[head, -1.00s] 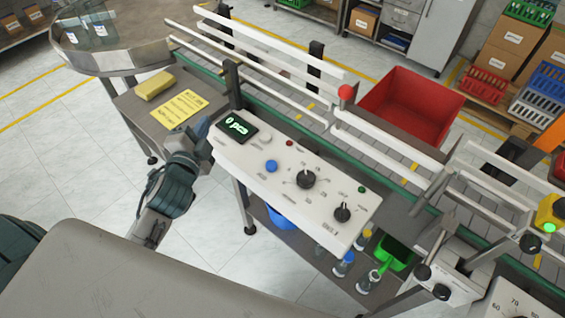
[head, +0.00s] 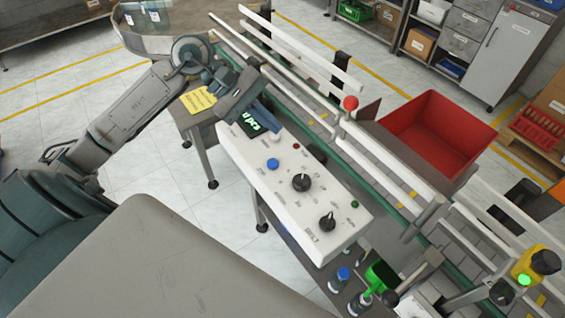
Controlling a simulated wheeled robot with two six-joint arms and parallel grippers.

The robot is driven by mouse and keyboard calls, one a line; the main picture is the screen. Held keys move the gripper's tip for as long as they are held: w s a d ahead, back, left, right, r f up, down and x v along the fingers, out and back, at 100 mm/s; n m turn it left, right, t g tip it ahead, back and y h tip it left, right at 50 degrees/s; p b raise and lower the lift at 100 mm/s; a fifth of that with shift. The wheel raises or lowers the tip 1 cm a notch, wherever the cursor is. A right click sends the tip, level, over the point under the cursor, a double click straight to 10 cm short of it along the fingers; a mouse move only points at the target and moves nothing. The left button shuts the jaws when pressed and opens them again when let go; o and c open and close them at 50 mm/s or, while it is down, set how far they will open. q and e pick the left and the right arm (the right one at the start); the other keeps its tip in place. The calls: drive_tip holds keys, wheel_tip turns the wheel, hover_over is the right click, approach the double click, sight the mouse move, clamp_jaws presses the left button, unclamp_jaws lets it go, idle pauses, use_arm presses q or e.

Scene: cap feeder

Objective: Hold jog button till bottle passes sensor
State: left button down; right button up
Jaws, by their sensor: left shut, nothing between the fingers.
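The white control panel (head: 295,205) carries a display (head: 252,124), a white button (head: 277,138), a blue button (head: 272,164) and two black knobs. Its labels are too small to read, so I cannot tell which is the jog button. My left gripper (head: 272,118) is shut and empty, over the panel's far end beside the display and close to the white button. I cannot tell whether it touches. Clear bottles (head: 153,13) stand on the round table at the top left. I see no bottle on the conveyor (head: 400,190). My right gripper is out of view.
White guard rails (head: 390,157) run along the conveyor, with a red ball-topped post (head: 351,103) beside them. A red bin (head: 445,125) stands behind. A yellow unit with a green light (head: 525,279) is at the right. A yellow note (head: 198,100) lies on the side shelf.

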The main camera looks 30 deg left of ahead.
use_arm(q)
drive_tip(key=shift+a+f, duration=0.15)
drive_tip(key=shift+a, duration=0.25)
hover_over(268, 161)
wheel_tip(268, 161, down, 6)
drive_tip(key=shift+r, duration=0.25)
wheel_tip(268, 161, down, 2)
drive_tip(key=shift+f+b, duration=0.2)
drive_tip(key=shift+b, duration=1.05)
drive_tip(key=shift+f+b, duration=0.4)
drive_tip(key=shift+b, duration=0.15)
drive_tip(key=shift+w+f, duration=0.1)
